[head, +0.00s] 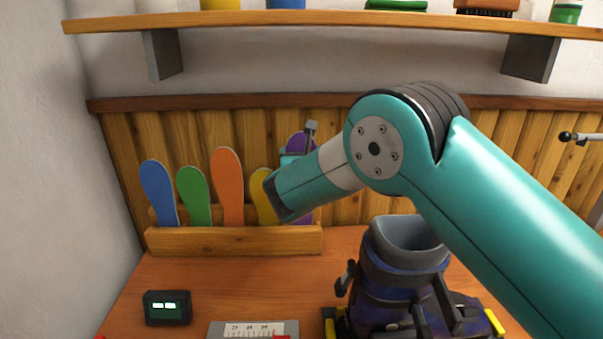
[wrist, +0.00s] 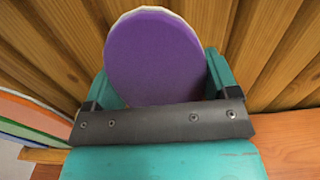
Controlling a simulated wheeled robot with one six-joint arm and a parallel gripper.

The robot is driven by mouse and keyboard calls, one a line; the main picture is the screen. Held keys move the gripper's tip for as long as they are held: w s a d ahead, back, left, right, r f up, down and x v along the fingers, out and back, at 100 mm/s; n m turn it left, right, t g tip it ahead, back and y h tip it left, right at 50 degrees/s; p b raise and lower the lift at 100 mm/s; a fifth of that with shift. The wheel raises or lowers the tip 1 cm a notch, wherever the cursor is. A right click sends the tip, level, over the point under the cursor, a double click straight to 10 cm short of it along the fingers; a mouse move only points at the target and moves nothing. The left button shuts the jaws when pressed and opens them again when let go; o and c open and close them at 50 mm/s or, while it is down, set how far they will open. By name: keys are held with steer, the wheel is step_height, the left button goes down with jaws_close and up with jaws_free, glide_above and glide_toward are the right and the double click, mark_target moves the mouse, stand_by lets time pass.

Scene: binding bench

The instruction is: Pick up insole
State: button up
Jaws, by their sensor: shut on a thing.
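Several insoles stand upright in a wooden rack (head: 235,240) at the back of the bench: blue (head: 159,193), green (head: 194,196), orange (head: 228,185) and yellow (head: 262,190). A purple insole (head: 298,143) is at the right end, mostly hidden behind my arm. My gripper (head: 299,150) is at the purple insole. In the wrist view, the purple insole (wrist: 153,58) stands between the two teal fingers, and my gripper (wrist: 160,85) is shut on it. Its lower part is hidden, so I cannot tell whether it has left the rack.
A ski boot (head: 385,290) stands in a holder at the front right, below my arm. A small display box (head: 167,307) and a scale plate (head: 250,329) are at the front left. A shelf (head: 330,24) runs overhead, and a wood-panelled wall is close behind the rack.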

step_height(320, 180, up, 14)
steer(key=shift+r+b, duration=0.25)
steer(key=shift+b, duration=0.5)
steer(key=shift+r, duration=0.1)
